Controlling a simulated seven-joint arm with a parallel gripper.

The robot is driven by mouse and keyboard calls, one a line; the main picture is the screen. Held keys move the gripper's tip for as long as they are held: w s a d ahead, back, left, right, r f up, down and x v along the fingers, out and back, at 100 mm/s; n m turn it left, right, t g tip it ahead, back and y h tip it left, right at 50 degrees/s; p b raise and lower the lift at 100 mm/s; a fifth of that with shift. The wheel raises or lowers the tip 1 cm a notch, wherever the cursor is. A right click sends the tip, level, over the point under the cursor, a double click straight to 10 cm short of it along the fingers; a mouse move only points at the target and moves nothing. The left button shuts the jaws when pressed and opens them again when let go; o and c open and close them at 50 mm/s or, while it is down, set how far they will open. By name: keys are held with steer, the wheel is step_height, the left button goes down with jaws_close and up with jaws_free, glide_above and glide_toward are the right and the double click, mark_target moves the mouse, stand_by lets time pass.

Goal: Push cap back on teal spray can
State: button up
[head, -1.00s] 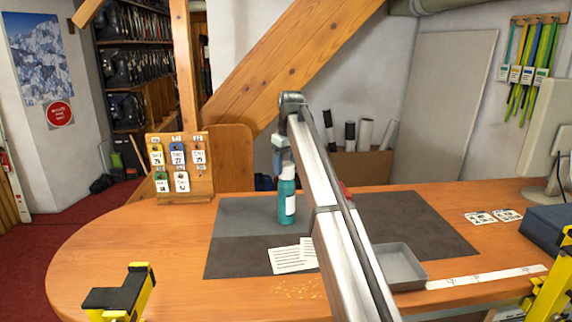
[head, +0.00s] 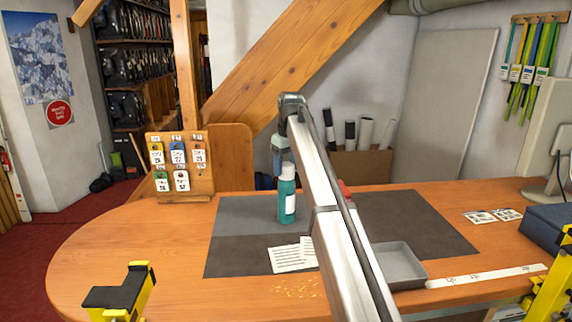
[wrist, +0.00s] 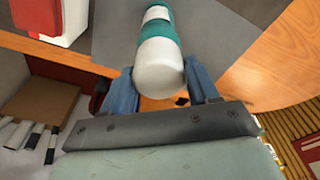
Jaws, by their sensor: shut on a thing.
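The teal spray can (head: 287,204) stands upright on the grey mat (head: 240,222), with a white label on its side. Its white cap (head: 288,167) is at the top of the can, in line with it. In the wrist view the cap (wrist: 158,72) lies between the blue fingers of my gripper (wrist: 160,80), against the can's teal shoulder (wrist: 158,30). My gripper (head: 280,160) is over the can in the head view and shut on the cap. Whether the cap is fully seated cannot be told. My arm crosses the mat to the right of the can.
A paper sheet (head: 292,255) lies in front of the can. A grey tray (head: 392,262) and a white strip (head: 488,276) are at the front right. A tag board (head: 180,167) stands at the left rear. A red and white box (wrist: 48,18) is beside the mat's can area.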

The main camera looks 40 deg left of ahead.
steer(key=shift+f, duration=0.1)
stand_by(0.3)
steer(key=o, duration=1.4)
steer(key=shift+r, duration=3.5)
steer(key=shift+c, duration=0.6)
jaws_close()
steer(key=shift+f, duration=2.2)
steer(key=shift+r, duration=0.1)
